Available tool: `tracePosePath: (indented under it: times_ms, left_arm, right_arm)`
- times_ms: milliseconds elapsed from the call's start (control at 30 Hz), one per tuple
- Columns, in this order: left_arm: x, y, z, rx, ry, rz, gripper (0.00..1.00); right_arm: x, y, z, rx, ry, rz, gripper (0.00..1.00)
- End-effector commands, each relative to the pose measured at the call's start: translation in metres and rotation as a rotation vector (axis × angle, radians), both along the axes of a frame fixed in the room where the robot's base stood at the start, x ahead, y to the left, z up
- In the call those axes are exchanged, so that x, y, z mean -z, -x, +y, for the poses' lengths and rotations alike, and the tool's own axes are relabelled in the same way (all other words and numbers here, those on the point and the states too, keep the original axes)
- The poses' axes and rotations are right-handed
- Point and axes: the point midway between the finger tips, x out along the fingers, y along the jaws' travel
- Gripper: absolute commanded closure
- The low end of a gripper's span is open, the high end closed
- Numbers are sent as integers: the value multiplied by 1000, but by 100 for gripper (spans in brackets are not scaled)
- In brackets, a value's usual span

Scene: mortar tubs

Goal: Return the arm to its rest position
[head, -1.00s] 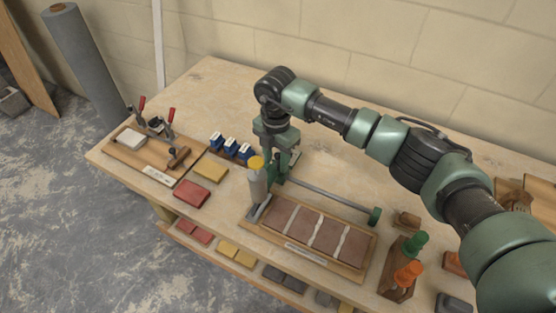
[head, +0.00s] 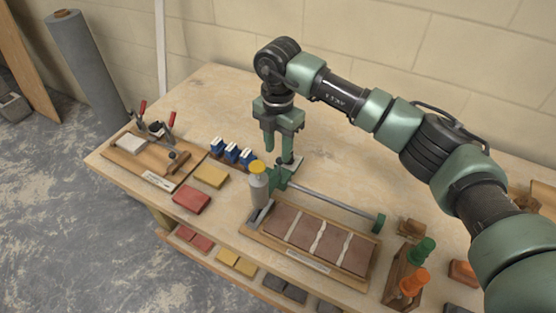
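My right arm comes in from the right, and its gripper (head: 279,155) points down above the workbench (head: 225,95), behind the bottle. Its two green fingers stand apart with nothing visible between them. A grey bottle with a yellow cap (head: 258,188) stands upright at the left end of the board of brown tiles (head: 308,262), apart from the gripper. My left gripper is not in view.
A rod with green ends (head: 330,202) lies behind the tile board. Blue clips (head: 232,153), red and yellow blocks (head: 191,199) and a clamp board (head: 150,160) are left. A holder with green and orange handles (head: 403,275) is front right. The bench's back left is clear.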

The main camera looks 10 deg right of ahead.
Motion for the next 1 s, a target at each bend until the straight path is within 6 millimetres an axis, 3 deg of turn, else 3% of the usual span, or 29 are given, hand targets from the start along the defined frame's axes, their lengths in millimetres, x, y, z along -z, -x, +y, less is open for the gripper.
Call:
tracePosePath:
  times_ms: [633, 1000]
  left_arm:
    - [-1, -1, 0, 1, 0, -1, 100]
    - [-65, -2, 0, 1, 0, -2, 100]
  right_arm:
    - [-12, 0, 0, -1, 1, 1, 64]
    - [-76, 0, 0, -1, 1, 1, 64]
